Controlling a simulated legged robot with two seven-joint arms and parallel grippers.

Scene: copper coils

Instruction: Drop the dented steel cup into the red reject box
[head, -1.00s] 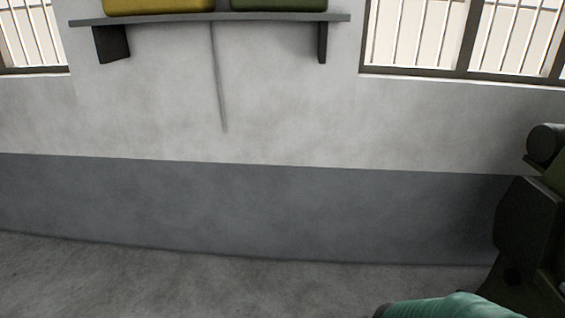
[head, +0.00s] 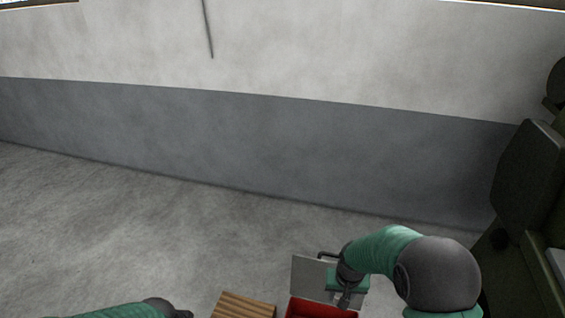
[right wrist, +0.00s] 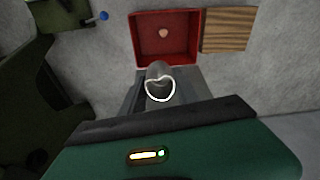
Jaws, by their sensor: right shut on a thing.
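The dented steel cup (right wrist: 159,70) shows in the right wrist view, grey with a bright rim bent inward on one side. My right gripper (right wrist: 160,92) is shut on it. The open red reject box (right wrist: 139,42) lies just beyond the cup in that view, with a small pale round thing (right wrist: 163,32) inside. In the head view only part of the red box (head: 320,310) shows at the bottom edge, beside my right gripper (head: 345,297); the cup cannot be made out there. My left arm shows at bottom left, but its gripper is out of view.
A slatted wooden piece (head: 245,305) sits beside the red box; it also shows in the right wrist view (right wrist: 228,30). A grey panel (head: 308,278) stands behind the box. A dark green machine (head: 525,200) stands at right. The floor toward the wall is clear.

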